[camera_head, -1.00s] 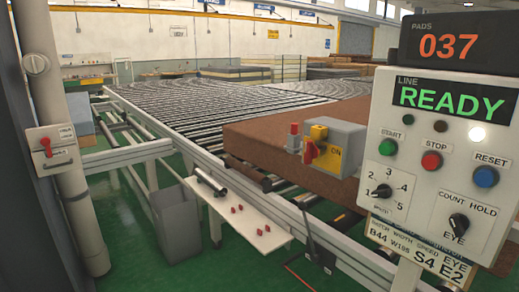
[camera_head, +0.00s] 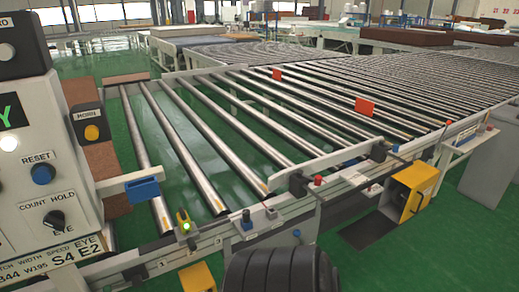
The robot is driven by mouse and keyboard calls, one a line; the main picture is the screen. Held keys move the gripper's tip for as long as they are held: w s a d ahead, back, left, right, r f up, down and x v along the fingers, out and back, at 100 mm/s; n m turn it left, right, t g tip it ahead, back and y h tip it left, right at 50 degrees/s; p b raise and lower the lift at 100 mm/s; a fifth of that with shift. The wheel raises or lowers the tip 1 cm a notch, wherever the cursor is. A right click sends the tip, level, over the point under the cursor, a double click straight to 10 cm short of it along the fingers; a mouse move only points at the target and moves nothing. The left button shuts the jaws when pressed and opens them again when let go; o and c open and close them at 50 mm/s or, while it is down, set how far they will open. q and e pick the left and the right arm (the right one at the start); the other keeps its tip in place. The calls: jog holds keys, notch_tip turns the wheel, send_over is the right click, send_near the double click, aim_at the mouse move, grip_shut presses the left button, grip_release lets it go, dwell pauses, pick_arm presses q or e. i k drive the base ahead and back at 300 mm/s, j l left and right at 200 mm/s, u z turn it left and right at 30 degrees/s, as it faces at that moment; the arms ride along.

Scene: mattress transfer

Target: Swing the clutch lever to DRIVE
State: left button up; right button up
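I cannot make out a lever marked DRIVE. A thin dark rod (camera_head: 402,158) shows at the conveyor's near rail, right of the middle; I cannot tell whether it is the clutch lever. Neither of my grippers is in view.
The control panel (camera_head: 40,190) fills the left edge, with a HORN box (camera_head: 90,127) beside it. The roller conveyor (camera_head: 230,140) spans the middle. A yellow pedal housing (camera_head: 412,190) stands at the right. Green floor (camera_head: 440,250) is clear at the lower right.

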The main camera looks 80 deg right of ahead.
aim_at(297, 232)
jog(key=z, duration=2.95)
